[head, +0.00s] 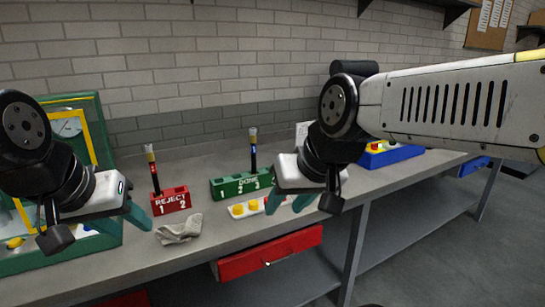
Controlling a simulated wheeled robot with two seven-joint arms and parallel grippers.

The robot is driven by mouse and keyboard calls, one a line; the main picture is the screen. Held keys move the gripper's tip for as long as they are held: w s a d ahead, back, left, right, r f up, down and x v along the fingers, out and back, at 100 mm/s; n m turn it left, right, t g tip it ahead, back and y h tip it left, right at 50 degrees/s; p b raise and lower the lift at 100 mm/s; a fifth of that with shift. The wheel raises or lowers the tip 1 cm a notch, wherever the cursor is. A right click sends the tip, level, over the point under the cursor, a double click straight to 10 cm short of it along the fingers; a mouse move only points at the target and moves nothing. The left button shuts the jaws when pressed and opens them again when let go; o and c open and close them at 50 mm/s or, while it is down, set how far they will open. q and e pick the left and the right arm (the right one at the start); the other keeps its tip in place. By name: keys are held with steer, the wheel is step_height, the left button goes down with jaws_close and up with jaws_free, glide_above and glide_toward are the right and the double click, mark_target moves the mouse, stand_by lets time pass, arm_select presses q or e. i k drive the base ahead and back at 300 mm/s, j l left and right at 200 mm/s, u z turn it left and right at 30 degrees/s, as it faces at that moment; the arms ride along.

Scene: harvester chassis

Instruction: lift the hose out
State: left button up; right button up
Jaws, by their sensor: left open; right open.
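One dark hose (154,172) with a yellow band and a pale top end stands upright in the red REJECT block (172,202), on its left side, above the number 1. A second, similar hose (253,151) with a blue band stands in the green DONE block (228,187), near its right end. My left gripper (127,226), with teal fingers, is open and empty in front of and left of the REJECT block. My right gripper (288,208) is open in front of and right of the DONE block, above the bench. Neither gripper touches a hose.
A white tray with yellow round pieces (253,206) lies before the DONE block, partly behind my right gripper. A grey cloth (180,229) lies by the bench's front edge. A green-framed yellow device (72,128) stands left. A blue box (390,155) stands right. A red drawer (268,254) sits below.

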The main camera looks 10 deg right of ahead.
mark_target(253, 131)
steer(key=z, duration=0.35)
steer(key=i+l, duration=0.35)
steer(key=l, duration=0.25)
steer(key=i+l+u, duration=0.3)
steer(key=l+u, duration=0.35)
steer(key=i+l+u, duration=0.1)
steer(key=l+u, duration=0.3)
steer(key=u, duration=0.3)
